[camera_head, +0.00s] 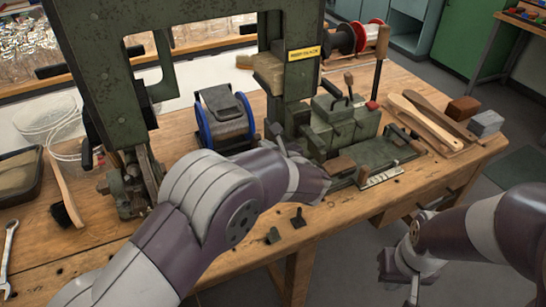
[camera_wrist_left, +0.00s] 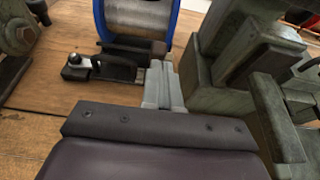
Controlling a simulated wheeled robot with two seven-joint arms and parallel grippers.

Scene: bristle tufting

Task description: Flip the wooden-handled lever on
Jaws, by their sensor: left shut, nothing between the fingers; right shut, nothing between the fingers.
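A lever with a small brown wooden handle (camera_head: 349,79) stands up on the green machine block at the centre right, beside a black handle. My left arm reaches across the bench front. My left gripper (camera_head: 278,137) is shut and empty, between the blue-flanged wire spool and the machine, apart from the wooden handle. Its grey fingers (camera_wrist_left: 164,82) show together in the left wrist view, pointing towards the spool. The wooden handle cannot be made out in that view. My right gripper (camera_head: 412,285) is shut and empty, low in front of the bench.
The blue-flanged spool (camera_head: 226,116) stands left of the green machine (camera_head: 340,122), with a black knobbed fitting (camera_wrist_left: 100,67) at its foot. A tall green press frame (camera_head: 98,75) rises at the left. Wooden brush handles (camera_head: 428,120) lie at the right. Small black parts (camera_head: 297,217) lie near the bench's front edge.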

